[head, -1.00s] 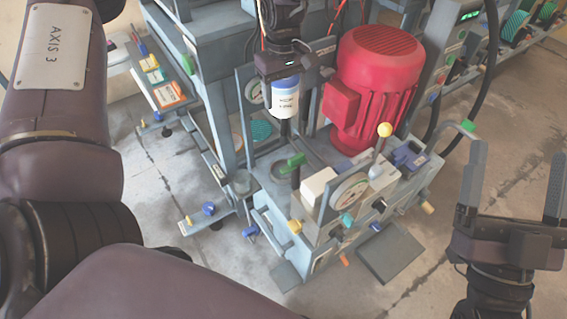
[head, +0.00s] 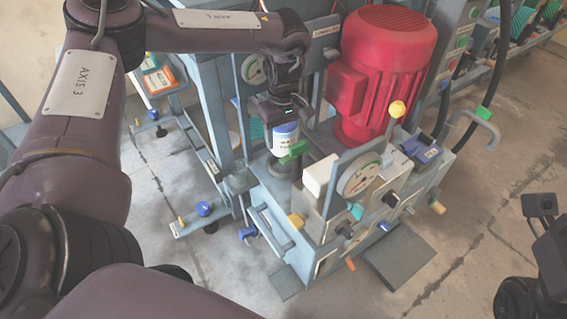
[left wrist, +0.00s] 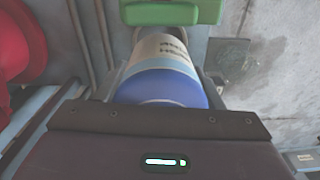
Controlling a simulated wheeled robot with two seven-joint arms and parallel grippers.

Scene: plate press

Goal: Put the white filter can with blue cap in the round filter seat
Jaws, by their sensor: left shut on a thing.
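The white filter can with blue cap (head: 285,141) hangs upright, cap up, in my left gripper (head: 284,123). The left gripper is shut on it from above, near the cap. In the left wrist view the blue cap (left wrist: 160,88) is nearest and the can's white printed side (left wrist: 165,55) runs away from it. A dark round ring on the deck, apparently the round filter seat (head: 281,170), lies just below the can. The can's lower end is partly hidden by a green handle, so contact cannot be told. My right gripper (head: 546,222) is at the right edge, partly cut off.
The green handle (head: 294,151) stands close beside the can and also shows in the left wrist view (left wrist: 172,10). A red motor (head: 385,70) is to the right. A white block (head: 318,176), a gauge (head: 359,180) and a yellow-knobbed lever (head: 397,109) stand nearby.

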